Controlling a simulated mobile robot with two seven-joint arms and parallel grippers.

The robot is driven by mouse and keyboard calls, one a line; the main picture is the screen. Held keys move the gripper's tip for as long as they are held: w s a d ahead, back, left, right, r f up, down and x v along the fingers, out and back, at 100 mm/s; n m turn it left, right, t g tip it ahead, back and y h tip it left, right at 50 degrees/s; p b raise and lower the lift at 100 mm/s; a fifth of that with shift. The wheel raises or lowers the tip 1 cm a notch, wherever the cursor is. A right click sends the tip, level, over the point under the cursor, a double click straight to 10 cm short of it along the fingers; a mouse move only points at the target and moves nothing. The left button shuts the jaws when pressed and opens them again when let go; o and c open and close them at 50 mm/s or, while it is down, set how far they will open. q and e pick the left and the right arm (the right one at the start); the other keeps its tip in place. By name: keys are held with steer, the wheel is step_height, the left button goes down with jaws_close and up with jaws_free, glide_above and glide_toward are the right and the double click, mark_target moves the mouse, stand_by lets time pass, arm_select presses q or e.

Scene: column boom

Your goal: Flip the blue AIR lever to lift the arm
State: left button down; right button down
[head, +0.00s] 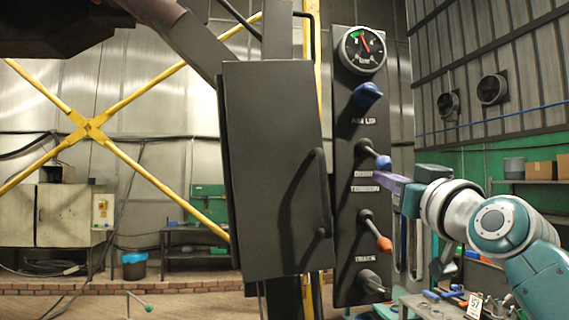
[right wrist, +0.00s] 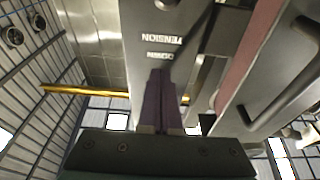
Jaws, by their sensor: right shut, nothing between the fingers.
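My right gripper (head: 381,176) has purple fingers, is shut and empty, and is just under this ball knob, well below the AIR lever. I cannot tell whether it touches the knob. In the right wrist view the shut fingers (right wrist: 161,80) point at the panel's upside-down lettering (right wrist: 162,37). My left gripper is out of view.
A round gauge (head: 362,50) tops the panel. An orange-knobbed lever (head: 384,243) and a dark lever (head: 372,282) are lower down. A large dark cabinet (head: 275,180) with a handle stands close on the left. A cluttered bench (head: 432,306) is at lower right.

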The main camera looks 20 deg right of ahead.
steer(key=shift+r+p, duration=1.15)
steer(key=shift+r, duration=0.3)
steer(key=shift+r+p, duration=1.3)
steer(key=shift+s+a+f+b, duration=0.2)
steer(key=shift+s+f+b, duration=0.2)
steer(key=shift+s+f, duration=0.4)
steer(key=shift+s+a+f+b, duration=0.15)
steer(key=shift+s+f+b, duration=0.2)
steer(key=shift+s+f, duration=0.35)
steer(key=shift+s+a, duration=0.1)
steer(key=shift+s, duration=0.3)
steer(key=p, duration=0.2)
glide_toward(388, 160)
steer(key=shift+r, duration=0.8)
